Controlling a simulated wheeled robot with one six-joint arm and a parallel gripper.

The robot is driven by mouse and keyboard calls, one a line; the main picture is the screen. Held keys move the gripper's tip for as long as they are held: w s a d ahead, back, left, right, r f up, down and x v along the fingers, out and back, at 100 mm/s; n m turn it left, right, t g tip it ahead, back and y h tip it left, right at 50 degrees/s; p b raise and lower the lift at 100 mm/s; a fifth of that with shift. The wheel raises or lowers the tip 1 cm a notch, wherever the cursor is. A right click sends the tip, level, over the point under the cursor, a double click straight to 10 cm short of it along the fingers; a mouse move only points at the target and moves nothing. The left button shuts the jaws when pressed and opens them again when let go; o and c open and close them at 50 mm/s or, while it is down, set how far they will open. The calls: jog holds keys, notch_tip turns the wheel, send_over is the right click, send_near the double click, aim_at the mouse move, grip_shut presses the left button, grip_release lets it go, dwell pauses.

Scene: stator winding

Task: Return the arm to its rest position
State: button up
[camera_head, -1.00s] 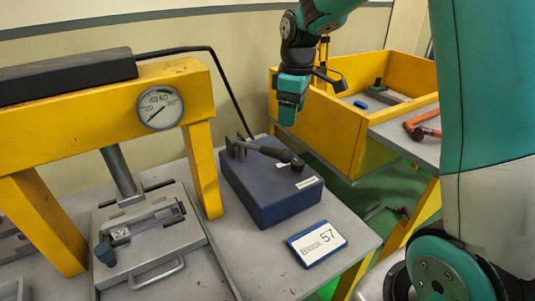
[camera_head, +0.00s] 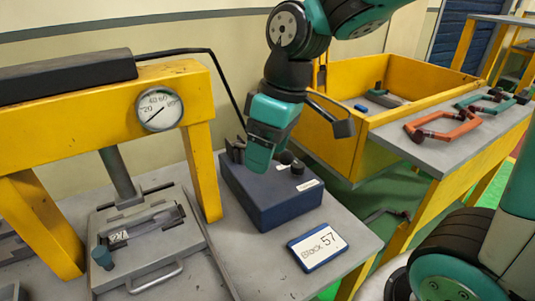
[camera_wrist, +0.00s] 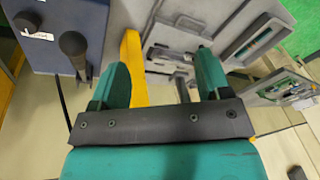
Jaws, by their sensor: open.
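My gripper (camera_head: 262,150) is teal and black and hangs above the blue box (camera_head: 270,205) on the grey table, with its fingers pointing down. From the head view I cannot tell whether it touches the box. In the wrist view my gripper (camera_wrist: 160,85) has its two teal fingers wide apart, with nothing between them. The blue box (camera_wrist: 25,55) with its black-knobbed lever (camera_wrist: 74,45) is at the left there. My arm rises from the gripper to the top of the head view.
A yellow press frame (camera_head: 200,165) with a gauge (camera_head: 159,109) stands left over a grey fixture (camera_head: 150,245). A "Block 57" sign (camera_head: 317,246) lies at the table's front right. A yellow bin (camera_head: 345,135) and a bench with orange (camera_head: 440,130) and teal clamps (camera_head: 490,100) are right.

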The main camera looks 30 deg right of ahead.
jog(key=shift+s+a, duration=0.45)
jog(key=shift+s, duration=0.3)
jog(key=s+a+y, duration=0.1)
jog(key=s+a, duration=0.3)
jog(key=s, duration=0.5)
jog(key=shift+s+g, duration=0.3)
jog(key=shift+f, duration=0.1)
